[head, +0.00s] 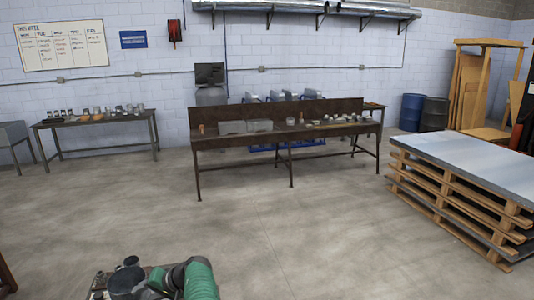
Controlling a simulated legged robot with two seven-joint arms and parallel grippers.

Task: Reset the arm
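Neither of my grippers can be made out in the head view, and no arm clearly shows there. At the bottom edge, left of the middle, a dark and grey shape with a rounded green part (200,281) is cut off by the frame. I cannot tell what it is.
A long brown workbench (340,130) with small parts stands ahead. A smaller table (95,121) holds several items at the left. Metal sheets (480,165) lie on stacked pallets (450,190) at the right. Blue (411,112) and dark (434,114) drums stand behind. The middle floor is clear.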

